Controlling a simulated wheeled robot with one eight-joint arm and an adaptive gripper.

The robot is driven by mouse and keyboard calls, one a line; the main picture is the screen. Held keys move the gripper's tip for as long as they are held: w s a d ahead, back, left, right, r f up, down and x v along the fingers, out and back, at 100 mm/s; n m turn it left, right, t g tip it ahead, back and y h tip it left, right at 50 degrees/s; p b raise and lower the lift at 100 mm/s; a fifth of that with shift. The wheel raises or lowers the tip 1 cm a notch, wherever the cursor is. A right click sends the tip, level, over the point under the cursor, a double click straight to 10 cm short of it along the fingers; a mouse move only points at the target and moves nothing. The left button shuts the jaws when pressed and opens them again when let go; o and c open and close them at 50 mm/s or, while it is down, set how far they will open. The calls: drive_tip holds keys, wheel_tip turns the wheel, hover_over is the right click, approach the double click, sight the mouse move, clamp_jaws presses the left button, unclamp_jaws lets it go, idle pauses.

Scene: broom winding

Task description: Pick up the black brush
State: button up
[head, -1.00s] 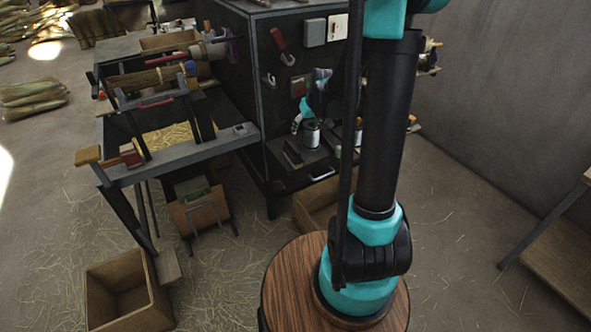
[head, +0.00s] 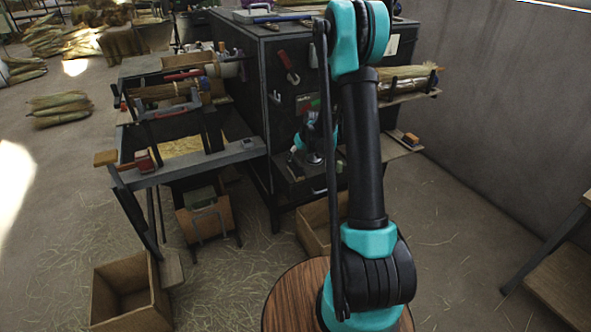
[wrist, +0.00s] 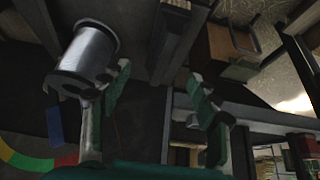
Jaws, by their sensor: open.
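A dark, narrow block that looks like the black brush (wrist: 172,42) shows at the top middle of the wrist view, beyond my fingertips and between their lines. My gripper (wrist: 160,76) is open, with its two green-padded fingers apart and nothing between them. A metal spool (wrist: 88,52) stands close to the left finger. I cannot tell from this view whether they touch. In the head view, my gripper is small and partly hidden by my arm, near the dark shelf on the front of the black cabinet. The brush is hard to make out there against the dark shelf.
The black cabinet (head: 240,85) carries hanging red-handled tools (head: 288,62). A workbench (head: 190,160) with clamps stands to its left. A wooden box (head: 130,290) is on the floor at lower left.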

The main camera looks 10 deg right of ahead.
sight(294, 164)
drive_tip(key=shift+x, duration=4.7)
drive_tip(key=c, duration=1.3)
drive_tip(key=shift+c, duration=0.2)
